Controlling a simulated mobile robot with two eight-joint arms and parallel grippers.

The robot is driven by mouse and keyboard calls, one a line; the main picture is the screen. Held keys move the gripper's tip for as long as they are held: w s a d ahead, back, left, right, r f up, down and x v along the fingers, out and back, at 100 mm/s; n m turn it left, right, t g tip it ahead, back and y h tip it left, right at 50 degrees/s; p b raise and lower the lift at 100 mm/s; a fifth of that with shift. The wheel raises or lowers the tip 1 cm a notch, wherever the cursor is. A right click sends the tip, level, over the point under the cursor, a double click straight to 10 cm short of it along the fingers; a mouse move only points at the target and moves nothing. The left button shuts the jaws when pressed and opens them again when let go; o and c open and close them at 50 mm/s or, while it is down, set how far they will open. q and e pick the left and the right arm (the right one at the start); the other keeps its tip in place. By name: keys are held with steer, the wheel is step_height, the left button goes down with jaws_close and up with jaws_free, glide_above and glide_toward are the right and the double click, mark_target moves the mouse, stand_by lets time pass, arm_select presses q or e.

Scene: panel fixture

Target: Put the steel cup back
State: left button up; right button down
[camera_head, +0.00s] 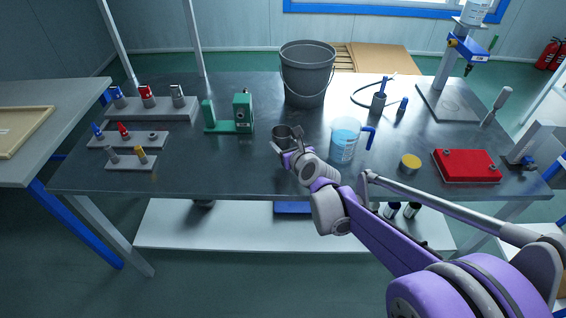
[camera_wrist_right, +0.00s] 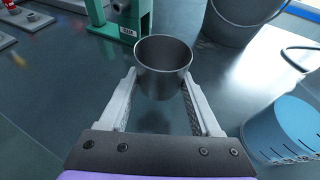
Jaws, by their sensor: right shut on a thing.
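The steel cup (camera_wrist_right: 163,70) is upright between the two fingers of my right gripper (camera_wrist_right: 160,92) in the right wrist view. My right gripper is shut on it. In the head view the cup (camera_head: 281,133) shows at the end of my right arm, partly covered by the right gripper (camera_head: 287,144), over the middle of the table. I cannot tell for sure whether the cup touches the tabletop. My left gripper is not in view.
A green device (camera_head: 243,112) stands left of the cup, a grey bucket (camera_head: 307,75) behind it, a blue measuring jug (camera_head: 344,141) right of it. A yellow-lidded jar (camera_head: 410,163) and red case (camera_head: 466,165) lie farther right. Stepped racks (camera_head: 128,140) stand left. The front left tabletop (camera_head: 210,170) is clear.

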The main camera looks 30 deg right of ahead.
steer(key=shift+f+b, duration=0.55)
steer(key=shift+f, duration=2.55)
steer(key=shift+f, duration=0.1)
steer(key=shift+c, duration=0.5)
jaws_free()
